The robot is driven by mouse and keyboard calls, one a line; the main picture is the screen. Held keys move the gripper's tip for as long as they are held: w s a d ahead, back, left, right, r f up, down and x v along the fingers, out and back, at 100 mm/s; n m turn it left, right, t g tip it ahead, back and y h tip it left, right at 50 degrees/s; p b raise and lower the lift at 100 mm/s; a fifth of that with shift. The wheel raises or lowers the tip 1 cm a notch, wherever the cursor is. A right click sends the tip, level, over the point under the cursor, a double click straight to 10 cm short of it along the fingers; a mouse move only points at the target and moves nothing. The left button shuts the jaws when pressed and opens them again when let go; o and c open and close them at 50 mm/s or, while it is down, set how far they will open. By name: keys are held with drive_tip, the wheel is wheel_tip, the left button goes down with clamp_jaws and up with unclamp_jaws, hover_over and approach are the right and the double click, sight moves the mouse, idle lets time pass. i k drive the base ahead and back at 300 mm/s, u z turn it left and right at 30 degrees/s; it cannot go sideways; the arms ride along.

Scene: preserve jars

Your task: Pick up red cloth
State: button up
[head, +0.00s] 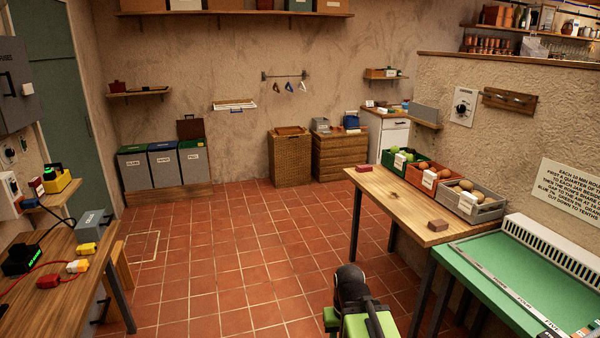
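A small, flat-topped red thing (363,168) lies at the far left end of the wooden table (400,199) on the right. It may be the folded red cloth, but it is too small to tell. Black and green parts of my own arm rise at the bottom, right of the middle, well short of that table end. I cannot make out any gripper fingers, and nothing held shows.
A green crate (391,170), a red crate (411,182) and a grey crate (497,210) of produce line the table's back. A green-topped table (510,265) stands nearer, a workbench (60,290) left. The tiled floor (230,270) between is clear.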

sight(362, 168)
drive_tip(key=z, duration=0.2)
drive_tip(key=i, duration=2.2)
drive_tip(key=u, duration=0.2)
drive_tip(key=i, duration=2.1)
drive_tip(key=u, duration=0.25)
drive_tip(key=i, duration=0.55)
drive_tip(key=u, duration=0.2)
